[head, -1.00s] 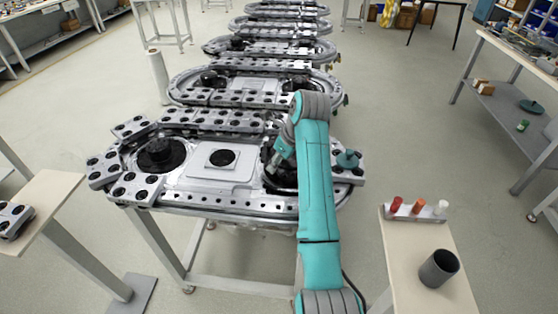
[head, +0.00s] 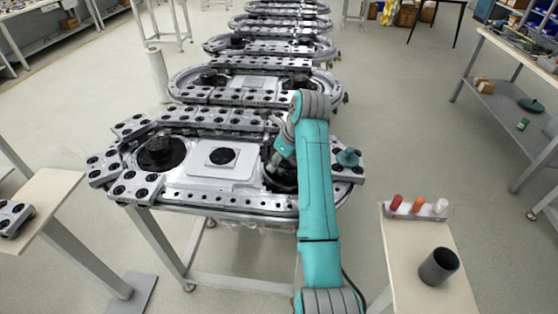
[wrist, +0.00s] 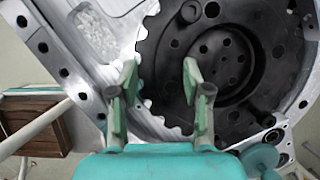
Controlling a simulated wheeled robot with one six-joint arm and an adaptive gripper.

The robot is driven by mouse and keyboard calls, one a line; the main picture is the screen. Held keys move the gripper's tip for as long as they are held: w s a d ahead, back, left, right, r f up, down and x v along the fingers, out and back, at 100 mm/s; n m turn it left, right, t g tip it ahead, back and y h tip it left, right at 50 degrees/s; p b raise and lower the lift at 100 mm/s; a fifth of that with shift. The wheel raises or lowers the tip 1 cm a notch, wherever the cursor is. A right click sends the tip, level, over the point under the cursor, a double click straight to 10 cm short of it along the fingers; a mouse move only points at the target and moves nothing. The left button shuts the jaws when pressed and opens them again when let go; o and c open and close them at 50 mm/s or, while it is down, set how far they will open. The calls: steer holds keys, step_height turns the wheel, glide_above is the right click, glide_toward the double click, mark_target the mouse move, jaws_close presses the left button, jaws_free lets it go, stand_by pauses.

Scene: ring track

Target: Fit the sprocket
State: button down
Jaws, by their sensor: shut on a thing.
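The black sprocket (wrist: 220,60), a toothed wheel with a raised ring and several holes, fills the right of the wrist view. In the head view the sprocket (head: 280,178) is at the right end of the nearest ring track (head: 235,200), partly hidden by my arm. My gripper (wrist: 160,70) is shut on the sprocket's rim, one finger at the toothed edge and one over its inner part. Whether the sprocket is fully seated cannot be told. Another black wheel (head: 160,153) sits at the track's left end.
Grey blocks with black holes (head: 135,187) line the track. A teal knob (head: 347,157) stands at its right end. A side table (head: 425,230) at right holds red, orange and white pieces and a dark cup (head: 438,266). More ring tracks stand behind.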

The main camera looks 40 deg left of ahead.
steer(key=shift+r, duration=0.25)
steer(key=c, duration=0.6)
jaws_free()
steer(key=shift+o, duration=0.8)
steer(key=shift+f, duration=0.15)
steer(key=shift+v, duration=3.9)
